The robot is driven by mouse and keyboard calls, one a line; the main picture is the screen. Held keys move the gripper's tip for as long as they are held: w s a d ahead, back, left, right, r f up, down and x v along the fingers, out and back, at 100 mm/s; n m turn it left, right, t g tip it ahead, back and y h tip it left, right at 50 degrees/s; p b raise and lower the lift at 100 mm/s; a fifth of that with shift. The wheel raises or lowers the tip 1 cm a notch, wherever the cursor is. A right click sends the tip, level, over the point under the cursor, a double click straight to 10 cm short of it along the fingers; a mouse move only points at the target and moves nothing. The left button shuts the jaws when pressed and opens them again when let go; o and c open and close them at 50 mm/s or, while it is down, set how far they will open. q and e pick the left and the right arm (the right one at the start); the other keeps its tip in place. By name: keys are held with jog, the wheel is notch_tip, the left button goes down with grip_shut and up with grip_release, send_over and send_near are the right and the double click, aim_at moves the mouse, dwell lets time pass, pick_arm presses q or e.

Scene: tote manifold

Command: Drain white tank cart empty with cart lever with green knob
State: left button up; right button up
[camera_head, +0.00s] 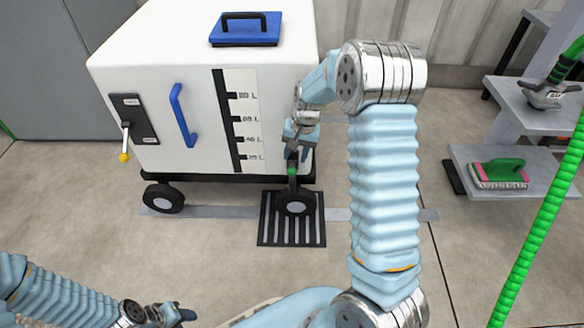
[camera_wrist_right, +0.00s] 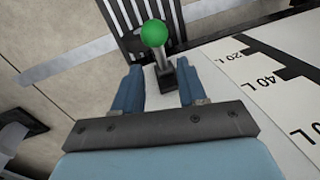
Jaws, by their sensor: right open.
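The white tank cart (camera_head: 150,60) stands on dark wheels, with a level gauge (camera_head: 238,120) on its front. The lever's green knob (camera_head: 292,171) is low on the cart's right front, above a floor grate (camera_head: 266,235). My right gripper (camera_head: 294,152) is open just above the knob. In the right wrist view the green knob (camera_wrist_right: 154,33) lies just past the open fingers of that gripper (camera_wrist_right: 158,75), its grey stem in line with the gap; I see no grip on it. My left gripper (camera_head: 176,314) is at the lower left edge, away from the cart; its jaws are unclear.
A yellow-knobbed lever (camera_head: 124,157) and a blue handle (camera_head: 182,115) are on the cart's front. A blue hatch (camera_head: 245,29) is on top. At right are grey steps (camera_head: 535,110) with a green brush (camera_head: 500,172) and a green hose (camera_head: 540,225).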

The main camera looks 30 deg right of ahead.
jog(key=f, duration=0.4)
jog(key=a+f+b, duration=0.1)
jog(key=f, duration=0.1)
jog(key=shift+w+f, duration=0.3)
jog(key=shift+f, duration=0.05)
jog(key=shift+c, duration=0.4)
grip_shut()
